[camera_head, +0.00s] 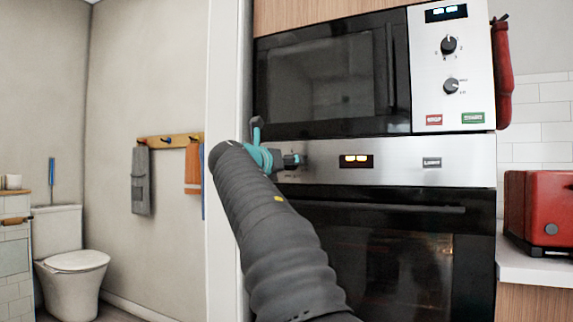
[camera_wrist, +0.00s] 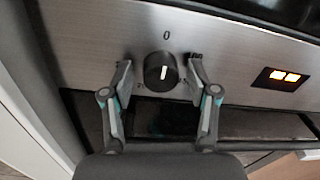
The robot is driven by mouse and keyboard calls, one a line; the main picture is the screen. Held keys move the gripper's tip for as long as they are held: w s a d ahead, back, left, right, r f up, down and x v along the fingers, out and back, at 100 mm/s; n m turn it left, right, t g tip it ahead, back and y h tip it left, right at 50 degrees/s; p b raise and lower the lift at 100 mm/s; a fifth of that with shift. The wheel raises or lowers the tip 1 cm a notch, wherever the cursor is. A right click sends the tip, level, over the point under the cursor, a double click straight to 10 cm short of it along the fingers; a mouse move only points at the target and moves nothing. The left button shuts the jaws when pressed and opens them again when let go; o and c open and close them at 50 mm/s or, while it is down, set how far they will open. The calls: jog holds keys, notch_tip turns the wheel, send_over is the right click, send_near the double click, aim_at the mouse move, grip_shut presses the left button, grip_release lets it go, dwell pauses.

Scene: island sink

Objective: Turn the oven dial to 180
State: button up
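The oven dial (camera_wrist: 161,72) is a round black knob with a white mark on the steel control panel (camera_wrist: 225,60). The mark stands almost upright, with a printed 0 above the dial. Other print around it is partly covered by my fingers and too small to read. My gripper (camera_wrist: 160,70) is open, with one finger on each side of the dial and a visible gap on both sides. In the head view my gripper (camera_head: 292,160) is at the left end of the oven panel (camera_head: 400,152), and the dial cannot be made out there.
A lit yellow display (camera_head: 356,161) is right of the dial. The oven door (camera_head: 400,260) is below, with a handle bar across it. A microwave (camera_head: 335,80) with two knobs is above. A red toaster (camera_head: 540,210) stands on the counter at right. A white wall edge is close at left.

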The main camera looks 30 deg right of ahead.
jog(key=c, duration=0.9)
jog(key=shift+o, duration=0.2)
jog(key=shift+m, duration=0.3)
jog(key=shift+s+f+m+t+y+b, duration=0.2)
jog(key=shift+m+b, duration=0.55)
jog(key=shift+m, duration=4.25)
jog(key=shift+w+r+m+t+y+b, duration=0.2)
jog(key=shift+m+b, duration=0.6)
jog(key=shift+m, duration=4.2)
jog(key=shift+s+f+m+t+y+b, duration=0.2)
jog(key=shift+m+b, duration=0.55)
jog(key=shift+m, duration=4.25)
jog(key=shift+r, duration=0.15)
